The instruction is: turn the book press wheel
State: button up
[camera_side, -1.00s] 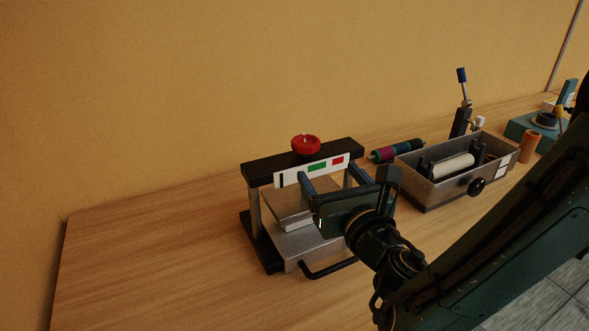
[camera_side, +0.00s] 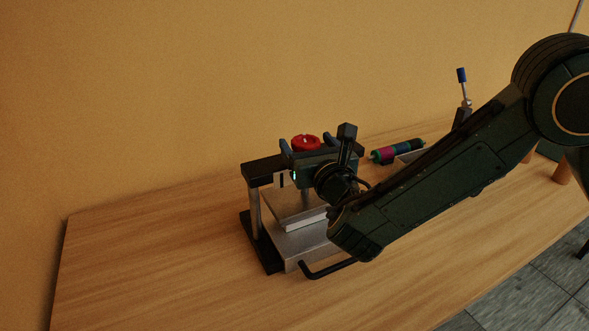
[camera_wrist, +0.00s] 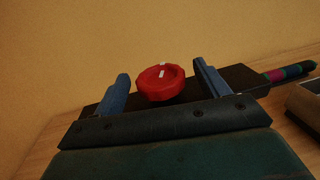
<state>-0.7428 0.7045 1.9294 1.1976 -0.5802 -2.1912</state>
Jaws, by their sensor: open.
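The book press (camera_side: 259,171) stands on the wooden table, with a black top beam, metal posts and a grey base with a black front handle. Its red wheel (camera_side: 305,143) sits on top of the beam and has a white mark, which also shows on the wheel in the wrist view (camera_wrist: 161,83). My gripper (camera_side: 306,146) is at the height of the wheel, on its near side. In the wrist view my gripper (camera_wrist: 161,84) is open, with one blue finger on each side of the wheel and visible gaps between. Contact with the wheel is not visible.
A dark roller with coloured bands (camera_side: 397,152) lies right of the press. A lever with a blue handle (camera_side: 462,76) stands farther right. The table left of the press is clear.

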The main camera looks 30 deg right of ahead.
jog(key=shift+w+d, duration=0.15)
jog(key=shift+w, duration=0.85)
jog(key=shift+c, duration=0.2)
jog(key=c, duration=0.9)
jog(key=shift+m+h, duration=0.3)
jog(key=shift+h, duration=0.2)
jog(key=shift+m+g+h, duration=0.7)
jog(key=shift+m+h, duration=0.6)
jog(key=shift+h, duration=0.5)
jog(key=shift+d, duration=0.1)
jog(key=shift+r, duration=0.1)
